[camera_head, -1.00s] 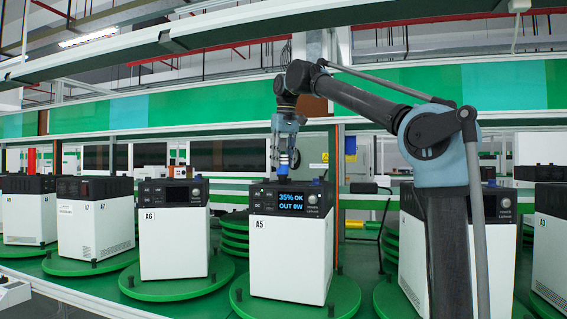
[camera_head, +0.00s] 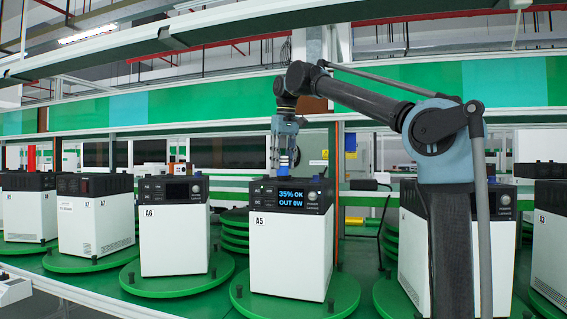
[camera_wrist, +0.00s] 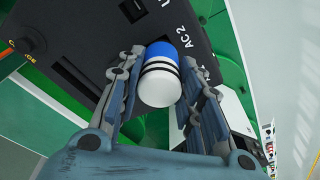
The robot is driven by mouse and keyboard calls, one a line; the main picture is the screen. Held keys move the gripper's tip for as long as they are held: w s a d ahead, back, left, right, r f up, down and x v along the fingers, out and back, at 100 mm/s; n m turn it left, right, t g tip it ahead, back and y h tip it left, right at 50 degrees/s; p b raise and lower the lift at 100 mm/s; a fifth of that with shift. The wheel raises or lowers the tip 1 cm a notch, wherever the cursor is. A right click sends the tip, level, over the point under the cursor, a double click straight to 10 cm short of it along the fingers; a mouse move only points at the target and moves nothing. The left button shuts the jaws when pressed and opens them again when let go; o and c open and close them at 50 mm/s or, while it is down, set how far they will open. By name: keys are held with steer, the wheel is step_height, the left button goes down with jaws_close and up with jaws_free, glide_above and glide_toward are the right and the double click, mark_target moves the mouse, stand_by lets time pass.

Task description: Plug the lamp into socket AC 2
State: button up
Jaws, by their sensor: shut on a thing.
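The lamp (camera_wrist: 160,84) is a short cylinder with a blue part, black bands and a white end. My gripper (camera_wrist: 158,72) is shut around it, a finger on each side. In the head view my gripper (camera_head: 284,155) holds the lamp over the top of power station A5 (camera_head: 288,255), behind its front edge. The station's screen (camera_head: 291,199) reads "35% OK" and "OUT 0W". In the wrist view the label AC 2 (camera_wrist: 181,27) is on the dark top, just beyond the lamp's blue end. The lamp hides the surface beneath it; I cannot tell whether it touches a socket.
Another station (camera_head: 413,255) stands to the right, partly behind my arm. A shelf beam runs overhead.

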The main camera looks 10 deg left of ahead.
steer(key=shift+f, duration=0.5)
steer(key=o, duration=1.3)
steer(key=shift+o, duration=0.2)
steer(key=shift+r, duration=0.1)
steer(key=r, duration=0.7)
steer(key=s+d+r, duration=0.1)
steer(key=r, duration=0.3)
steer(key=shift+s+r, duration=0.1)
steer(key=shift+r, duration=0.2)
steer(key=shift+s, duration=0.1)
